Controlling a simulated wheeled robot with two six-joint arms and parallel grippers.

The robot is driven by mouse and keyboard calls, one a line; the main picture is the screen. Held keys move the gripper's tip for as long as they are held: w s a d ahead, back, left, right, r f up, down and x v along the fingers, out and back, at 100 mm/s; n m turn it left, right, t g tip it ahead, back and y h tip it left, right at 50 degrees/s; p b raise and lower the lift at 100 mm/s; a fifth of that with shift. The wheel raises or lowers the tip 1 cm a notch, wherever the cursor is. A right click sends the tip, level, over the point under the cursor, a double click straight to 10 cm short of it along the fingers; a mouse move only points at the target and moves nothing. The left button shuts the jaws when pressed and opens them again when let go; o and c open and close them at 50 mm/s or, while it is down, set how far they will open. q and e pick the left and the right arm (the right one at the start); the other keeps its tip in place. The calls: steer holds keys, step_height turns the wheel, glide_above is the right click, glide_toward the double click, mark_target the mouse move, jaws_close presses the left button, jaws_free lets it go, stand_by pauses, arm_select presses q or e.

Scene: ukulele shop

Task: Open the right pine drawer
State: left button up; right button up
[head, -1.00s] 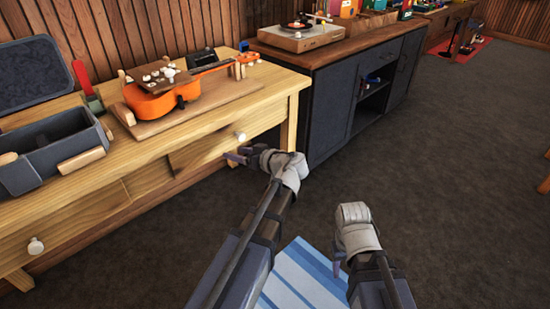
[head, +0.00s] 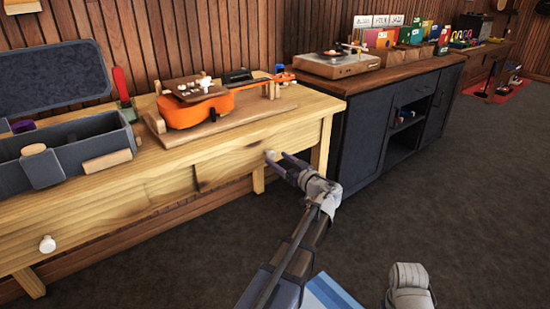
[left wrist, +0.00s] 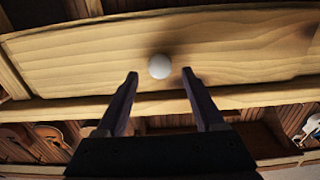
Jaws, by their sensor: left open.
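The right pine drawer (head: 240,159) is the right front panel under the pine bench top, and it looks closed. Its round white knob (head: 270,156) sits near my left gripper (head: 279,161). In the left wrist view the knob (left wrist: 159,67) lies just beyond and between the two open dark fingertips (left wrist: 160,75) of my left gripper, on the drawer front (left wrist: 240,50). Nothing is between the fingers. My right arm shows only as a grey wrist link at the bottom; its gripper is out of frame.
The pine bench (head: 300,105) carries an orange ukulele (head: 195,109) and an open grey case (head: 75,155). A second white knob (head: 47,244) is on the left drawer. A dark cabinet (head: 365,140) stands right of the bench. The carpet (head: 440,200) is clear.

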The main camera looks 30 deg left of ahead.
mark_target(273, 156)
arm_select(q)
steer(key=shift+x, duration=1.5)
jaws_close()
stand_by(0.4)
